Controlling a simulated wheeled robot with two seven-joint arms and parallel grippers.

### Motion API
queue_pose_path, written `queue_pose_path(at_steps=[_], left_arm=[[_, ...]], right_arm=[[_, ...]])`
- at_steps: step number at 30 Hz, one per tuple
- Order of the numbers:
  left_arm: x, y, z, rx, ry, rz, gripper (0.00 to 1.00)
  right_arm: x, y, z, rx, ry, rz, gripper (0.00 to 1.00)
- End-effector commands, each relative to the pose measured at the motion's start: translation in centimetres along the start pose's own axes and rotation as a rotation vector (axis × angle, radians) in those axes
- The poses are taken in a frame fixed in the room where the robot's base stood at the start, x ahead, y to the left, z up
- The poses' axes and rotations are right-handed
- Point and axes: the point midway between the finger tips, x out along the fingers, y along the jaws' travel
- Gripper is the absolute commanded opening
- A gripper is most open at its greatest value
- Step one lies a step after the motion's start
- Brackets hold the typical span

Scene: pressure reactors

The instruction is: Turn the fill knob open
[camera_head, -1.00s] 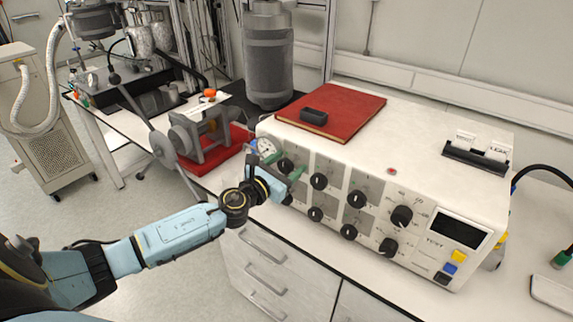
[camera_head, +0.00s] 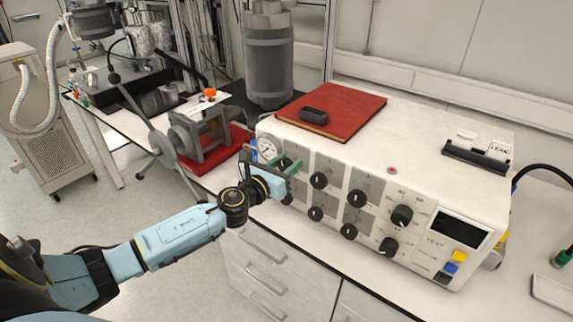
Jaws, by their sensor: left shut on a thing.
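The white control box (camera_head: 440,130) has two rows of black knobs on its front panel. The leftmost upper knob (camera_head: 285,162) is mostly covered by my left gripper (camera_head: 289,166), whose greenish fingers are shut on it. The labels beside the knobs are too small to read, so I cannot tell which is marked fill. A round pressure gauge (camera_head: 267,148) sits just left of the gripped knob. My right gripper is not in view.
A red book (camera_head: 345,108) with a small black object (camera_head: 314,116) lies on top of the box. Other knobs (camera_head: 319,180) stand close to the right of my left gripper. A grey clamp device (camera_head: 200,140) on a red base stands to the left.

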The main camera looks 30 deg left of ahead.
Motion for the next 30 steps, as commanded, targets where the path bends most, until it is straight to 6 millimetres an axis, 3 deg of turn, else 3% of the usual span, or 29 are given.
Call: queue_pose_path(at_steps=[30], left_arm=[[-0.02,0.14,-0.03,-0.964,0.0,0.001,0.17]], right_arm=[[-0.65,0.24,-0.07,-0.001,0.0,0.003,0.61]])
